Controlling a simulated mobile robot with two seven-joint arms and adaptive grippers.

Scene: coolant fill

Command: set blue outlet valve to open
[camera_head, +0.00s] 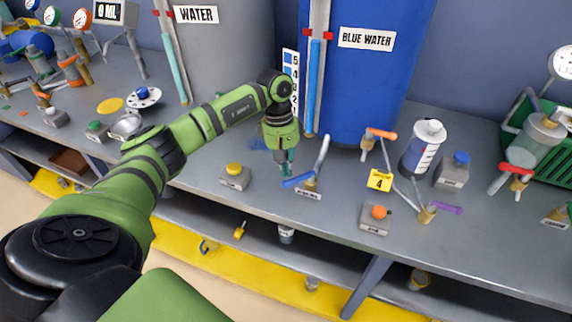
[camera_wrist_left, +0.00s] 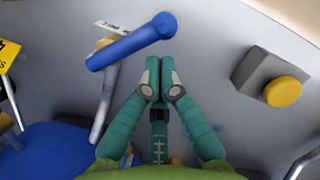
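The blue outlet valve has a blue lever handle (camera_head: 298,180) on a brass body at the end of a grey pipe (camera_head: 321,156), below the blue water tank (camera_head: 366,95). A small label plate (camera_head: 308,194) stands by it. In the left wrist view the blue handle (camera_wrist_left: 133,41) lies just ahead and left of my fingertips. My left gripper (camera_head: 286,170) points down beside the handle's free end. Its fingers (camera_wrist_left: 160,64) are together with nothing visible between them. Whether they touch the handle I cannot tell. My right gripper is not in view.
A yellow button box (camera_head: 234,177) stands left of the valve; it also shows in the left wrist view (camera_wrist_left: 282,90). An orange button box (camera_head: 377,217), a yellow number sign (camera_head: 379,180) and orange- and purple-handled valves stand to the right. The bench's front edge is close by.

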